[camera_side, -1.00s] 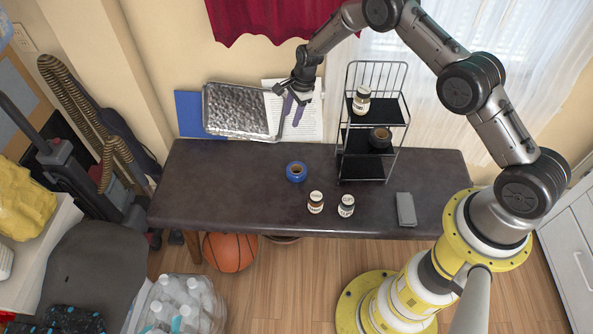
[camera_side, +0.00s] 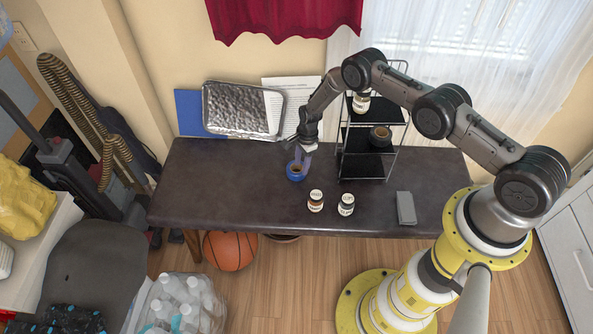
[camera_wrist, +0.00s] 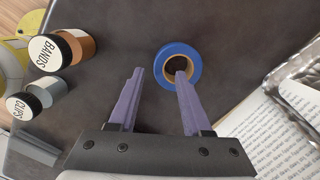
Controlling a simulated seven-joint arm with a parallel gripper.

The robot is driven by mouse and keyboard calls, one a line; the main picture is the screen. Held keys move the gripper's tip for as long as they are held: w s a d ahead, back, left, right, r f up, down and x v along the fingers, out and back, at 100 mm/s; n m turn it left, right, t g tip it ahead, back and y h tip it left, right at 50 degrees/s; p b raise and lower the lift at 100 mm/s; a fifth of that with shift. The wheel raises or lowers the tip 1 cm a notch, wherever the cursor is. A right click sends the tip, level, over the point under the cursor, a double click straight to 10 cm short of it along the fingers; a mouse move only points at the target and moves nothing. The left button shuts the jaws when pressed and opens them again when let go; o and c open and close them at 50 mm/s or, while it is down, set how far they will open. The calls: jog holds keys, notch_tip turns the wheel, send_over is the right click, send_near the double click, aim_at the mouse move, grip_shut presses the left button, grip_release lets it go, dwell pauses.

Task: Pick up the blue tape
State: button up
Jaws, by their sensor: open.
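The blue tape (camera_side: 296,173) is a roll lying flat on the dark table, left of the wire shelf. In the wrist view the blue tape (camera_wrist: 168,55) shows its tan core and open centre. My gripper (camera_side: 300,160) is just over the roll in the side view, fingers pointing down. In the wrist view my gripper (camera_wrist: 156,72) is open and empty, with two purple fingers apart. The right finger's tip overlaps the roll's centre hole; the left finger's tip is left of the roll. I cannot tell whether a finger touches it.
A wire shelf (camera_side: 340,160) with a jar and a dark roll stands close on the right. Two labelled jars, bands (camera_side: 316,201) and clips (camera_side: 346,205), stand in front. A grey object (camera_side: 405,208) lies at right. A metal tray (camera_side: 240,110) leans behind. The table's left side is clear.

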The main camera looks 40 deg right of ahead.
aim_at(300, 173)
jog(key=shift+a+f, duration=0.15)
jog(key=shift+f, duration=1.2)
jog(key=shift+a+f, duration=0.1)
jog(key=shift+f, duration=1.2)
grip_shut()
